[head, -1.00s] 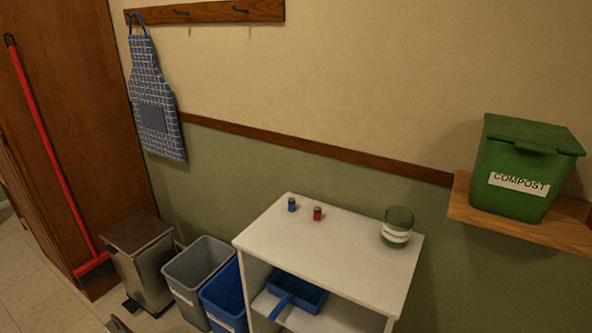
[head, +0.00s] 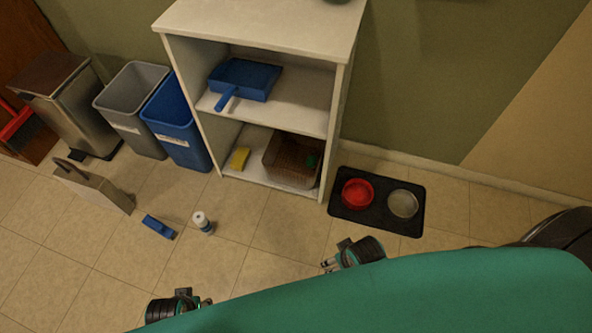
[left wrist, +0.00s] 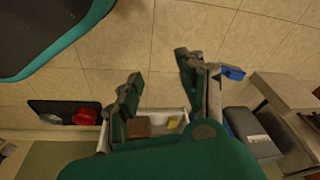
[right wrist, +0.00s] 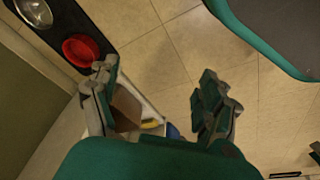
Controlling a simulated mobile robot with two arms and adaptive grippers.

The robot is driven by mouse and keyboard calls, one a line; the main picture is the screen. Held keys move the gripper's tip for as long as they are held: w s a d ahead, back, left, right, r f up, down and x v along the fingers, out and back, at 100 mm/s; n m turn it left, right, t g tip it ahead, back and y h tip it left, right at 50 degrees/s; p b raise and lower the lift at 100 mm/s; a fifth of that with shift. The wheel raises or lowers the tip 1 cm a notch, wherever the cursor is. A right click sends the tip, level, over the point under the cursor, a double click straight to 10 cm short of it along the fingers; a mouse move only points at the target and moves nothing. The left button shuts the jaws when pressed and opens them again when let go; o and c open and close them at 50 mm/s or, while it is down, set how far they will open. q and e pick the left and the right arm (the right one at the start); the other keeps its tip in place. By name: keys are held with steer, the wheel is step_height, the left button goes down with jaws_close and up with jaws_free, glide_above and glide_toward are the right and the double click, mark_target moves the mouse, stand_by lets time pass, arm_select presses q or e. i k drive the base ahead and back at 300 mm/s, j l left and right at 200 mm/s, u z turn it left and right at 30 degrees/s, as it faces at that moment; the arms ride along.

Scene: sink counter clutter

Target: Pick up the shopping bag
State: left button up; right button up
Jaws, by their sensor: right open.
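The shopping bag (head: 96,190), a tan bag with a brown handle, is on the tiled floor at the left of the head view, in front of the bins. A tan shape at the right edge of the left wrist view (left wrist: 284,90) appears to be the same bag. My left gripper (head: 203,302) is low in the head view, right of the bag and well apart from it. Its fingers are spread and empty in the left wrist view (left wrist: 160,72). My right gripper (head: 328,265) is farther right, open and empty; its spread fingers show in the right wrist view (right wrist: 156,72).
A blue brush (head: 159,227) and a white bottle (head: 202,222) lie between the bag and my grippers. Behind are a metal bin (head: 62,105), grey bin (head: 130,112), blue bin (head: 177,125) and white shelf (head: 270,30). A black mat (head: 377,222) with two bowls is right.

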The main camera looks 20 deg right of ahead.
mark_target(95, 189)
steer(key=u, duration=1.2)
steer(key=i+j+u, duration=0.15)
steer(key=i, duration=0.25)
steer(key=j, duration=0.1)
